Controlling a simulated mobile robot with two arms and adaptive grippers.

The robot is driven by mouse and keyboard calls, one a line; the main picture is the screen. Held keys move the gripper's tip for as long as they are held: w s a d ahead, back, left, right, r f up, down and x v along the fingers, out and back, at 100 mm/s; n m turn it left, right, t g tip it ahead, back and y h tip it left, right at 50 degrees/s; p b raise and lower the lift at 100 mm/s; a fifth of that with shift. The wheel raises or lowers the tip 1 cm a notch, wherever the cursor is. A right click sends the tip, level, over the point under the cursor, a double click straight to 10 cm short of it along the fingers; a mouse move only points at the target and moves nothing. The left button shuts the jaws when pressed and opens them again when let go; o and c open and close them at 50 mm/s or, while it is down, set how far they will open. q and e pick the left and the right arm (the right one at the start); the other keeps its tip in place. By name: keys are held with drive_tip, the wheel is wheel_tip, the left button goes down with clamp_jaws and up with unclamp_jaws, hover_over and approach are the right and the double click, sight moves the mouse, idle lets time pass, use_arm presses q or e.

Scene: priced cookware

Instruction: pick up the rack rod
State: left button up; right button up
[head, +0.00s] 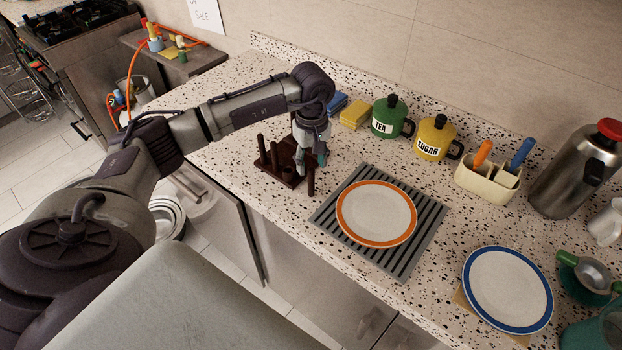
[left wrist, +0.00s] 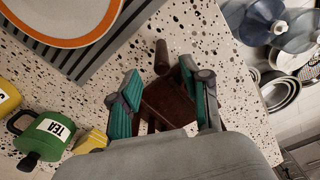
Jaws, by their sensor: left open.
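A dark brown wooden rack (head: 284,172) with upright pegs stands on the speckled counter near its front edge. A short dark brown rod (head: 311,183) stands upright at the rack's right side. It also shows in the left wrist view (left wrist: 161,57), apart from the rack's base (left wrist: 168,102). My left gripper (head: 312,163) points down over the rack's right part, just above and behind the rod. In the left wrist view its teal-padded fingers (left wrist: 160,74) are spread, with nothing held and the rod ahead between the tips. My right gripper is out of view.
An orange-rimmed plate (head: 376,212) lies on a grey ribbed mat (head: 427,224) right of the rack. Blue and yellow sponges (head: 355,114), a green TEA canister (head: 389,118) and a yellow SUGAR canister (head: 434,139) stand behind. The counter's front edge is close to the rack.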

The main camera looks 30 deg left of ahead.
sight(311, 195)
use_arm(q)
drive_tip(key=shift+s+d+f+p, duration=0.1)
drive_tip(key=shift+s+f+p, duration=0.05)
drive_tip(key=shift+f+p, duration=0.2)
drive_tip(key=f+p, duration=0.2)
drive_tip(key=f, duration=0.1)
drive_tip(key=shift+s+d+f, duration=0.1)
drive_tip(key=shift+s+f, duration=0.1)
drive_tip(key=shift+f, duration=0.6)
clamp_jaws()
